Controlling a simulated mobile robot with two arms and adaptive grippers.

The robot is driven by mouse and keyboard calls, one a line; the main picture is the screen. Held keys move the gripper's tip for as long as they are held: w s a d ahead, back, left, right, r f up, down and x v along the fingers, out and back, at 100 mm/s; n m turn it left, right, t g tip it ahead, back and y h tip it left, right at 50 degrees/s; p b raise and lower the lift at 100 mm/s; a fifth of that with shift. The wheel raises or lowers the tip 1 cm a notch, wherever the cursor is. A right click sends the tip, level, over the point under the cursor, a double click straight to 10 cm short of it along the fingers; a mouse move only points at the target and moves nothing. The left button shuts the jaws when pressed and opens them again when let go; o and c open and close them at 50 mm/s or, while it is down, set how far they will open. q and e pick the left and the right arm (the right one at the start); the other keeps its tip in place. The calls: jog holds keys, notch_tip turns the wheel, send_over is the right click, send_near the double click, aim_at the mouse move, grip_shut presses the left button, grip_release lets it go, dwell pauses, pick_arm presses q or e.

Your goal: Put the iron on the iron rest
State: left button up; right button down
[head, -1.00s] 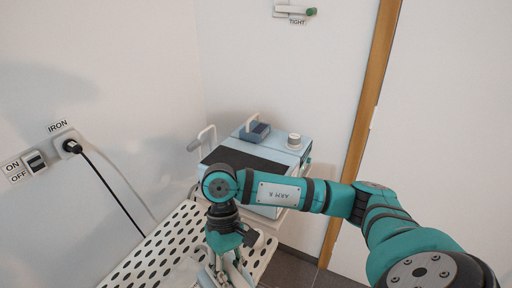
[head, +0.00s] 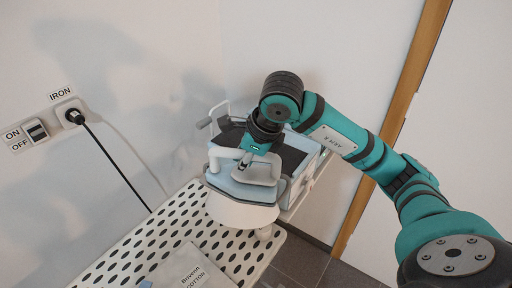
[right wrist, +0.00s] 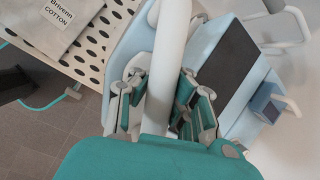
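The iron (head: 240,211), white and light blue with a white loop handle, is in my right gripper (head: 246,163). It hangs at the far end of the perforated ironing board and overlaps the front of the rest in the head view. In the right wrist view the fingers (right wrist: 162,108) close on both sides of the white handle (right wrist: 164,48). The iron rest is the dark pad (head: 291,158) on top of a light blue unit; the pad also shows in the right wrist view (right wrist: 225,72), right of the iron. I cannot tell the gap between them. My left gripper is out of view.
The white perforated ironing board (head: 160,240) carries a grey cloth (head: 190,268) labelled Brivenn COTTON. A black plug (head: 74,116) labelled IRON and an ON/OFF switch (head: 37,131) are on the left wall. A white bracket (head: 212,116) rises beside the rest.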

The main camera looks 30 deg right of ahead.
jog(key=r+m, duration=0.1)
jog(key=w+m+h, duration=0.1)
jog(key=m, duration=0.1)
jog(key=d+r+m+h, duration=0.1)
jog(key=shift+w+r, duration=0.25)
jog(key=shift+r, duration=0.05)
jog(key=shift+w+d+r+m, duration=0.1)
jog(key=shift+d+m, duration=0.1)
jog(key=shift+m, duration=0.3)
jog(key=w+d+f+p, duration=0.1)
jog(key=w+d, duration=0.2)
jog(key=d, duration=0.1)
jog(key=w+d+f+p, duration=0.2)
jog(key=w+d, duration=0.1)
jog(key=w, duration=0.1)
jog(key=w+d+f+p, duration=0.1)
jog(key=w+d+p, duration=0.1)
jog(key=w+d, duration=0.2)
jog(key=shift+d+f, duration=0.3)
jog(key=shift+f, duration=0.1)
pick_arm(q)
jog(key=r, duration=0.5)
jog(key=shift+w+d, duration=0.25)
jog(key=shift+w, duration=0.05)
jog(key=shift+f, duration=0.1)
pick_arm(e)
jog(key=shift+f, duration=0.15)
